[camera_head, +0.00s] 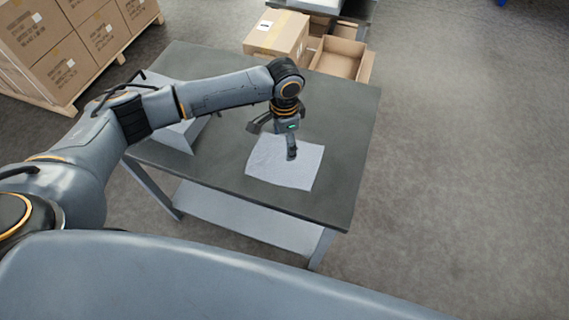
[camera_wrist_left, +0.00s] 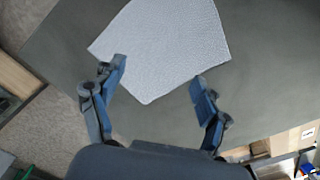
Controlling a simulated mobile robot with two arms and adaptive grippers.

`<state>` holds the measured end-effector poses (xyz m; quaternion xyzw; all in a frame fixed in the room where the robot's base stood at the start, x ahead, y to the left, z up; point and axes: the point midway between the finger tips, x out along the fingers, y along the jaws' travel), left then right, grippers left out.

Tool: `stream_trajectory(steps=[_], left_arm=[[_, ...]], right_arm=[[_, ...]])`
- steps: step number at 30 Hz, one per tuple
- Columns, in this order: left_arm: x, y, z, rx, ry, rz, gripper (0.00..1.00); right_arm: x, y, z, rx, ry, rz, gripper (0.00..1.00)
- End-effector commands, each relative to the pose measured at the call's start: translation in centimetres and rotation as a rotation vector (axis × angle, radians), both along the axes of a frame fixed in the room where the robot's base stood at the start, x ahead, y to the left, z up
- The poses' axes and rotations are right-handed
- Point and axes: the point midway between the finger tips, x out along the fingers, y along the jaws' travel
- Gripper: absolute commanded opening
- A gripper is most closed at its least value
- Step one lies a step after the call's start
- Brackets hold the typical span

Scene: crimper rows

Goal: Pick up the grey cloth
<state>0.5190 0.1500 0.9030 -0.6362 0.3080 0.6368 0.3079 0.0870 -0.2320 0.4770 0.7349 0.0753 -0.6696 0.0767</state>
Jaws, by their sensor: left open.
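The grey cloth (camera_head: 290,174) lies flat on the dark table (camera_head: 325,195), near the middle of its top. It is light grey with a fine texture. It also shows in the left wrist view (camera_wrist_left: 165,45), with one corner pointing between the fingers. My left gripper (camera_head: 273,140) is above the far edge of the cloth, its fingers spread wide. In the left wrist view the open left gripper (camera_wrist_left: 160,80) has a finger on each side of the cloth's near corner and nothing between them is held. My right gripper is not seen.
A light grey box-like object (camera_head: 176,135) stands on the table's left part, partly behind my left arm. Cardboard boxes (camera_head: 277,34) and an open carton (camera_head: 339,57) are beyond the far edge. Stacked cartons (camera_head: 80,45) stand at the upper left. The table's right side is clear.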

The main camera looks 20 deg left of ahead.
Motion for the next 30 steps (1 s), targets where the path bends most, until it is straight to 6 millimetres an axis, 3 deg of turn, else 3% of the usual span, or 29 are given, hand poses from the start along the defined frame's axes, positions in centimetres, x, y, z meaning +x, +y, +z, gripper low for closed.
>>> stream_trajectory(steps=[1, 10, 18, 30], left_arm=[[0.0, 0.0, -1.5, 0.001, -0.001, 0.000, 0.75], [0.0, 0.0, -5.2, 0.000, -0.002, 0.000, 0.75], [0.0, 0.0, -7.2, 0.000, 0.000, 0.001, 0.75], [0.0, 0.0, -7.3, 0.000, 0.000, 0.000, 0.75]], right_arm=[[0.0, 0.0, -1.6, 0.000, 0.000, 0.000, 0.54], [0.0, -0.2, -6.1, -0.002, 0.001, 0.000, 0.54], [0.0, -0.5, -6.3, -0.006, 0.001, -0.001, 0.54], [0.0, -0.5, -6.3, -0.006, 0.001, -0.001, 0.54]])
